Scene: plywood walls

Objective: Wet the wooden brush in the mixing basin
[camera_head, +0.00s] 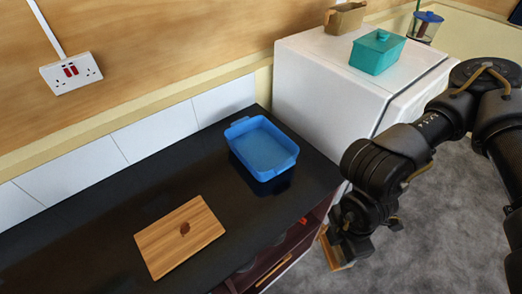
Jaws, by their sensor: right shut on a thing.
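The blue rectangular basin (240,128) stands on the black counter near its right end, open at the top. My right gripper (347,247) is low at the right, beyond the counter's front edge, apart from the basin. It is shut on a tan wooden piece (329,252), which looks like the wooden brush. The gripper hides part of it, and its bristles cannot be made out. My left gripper is not in view.
A wooden board (160,246) with a dark spot lies on the black counter (95,225). A white appliance (313,85) stands beyond the counter, bearing a teal lidded box (376,55) and a brown box (346,18). Shelves are under the counter.

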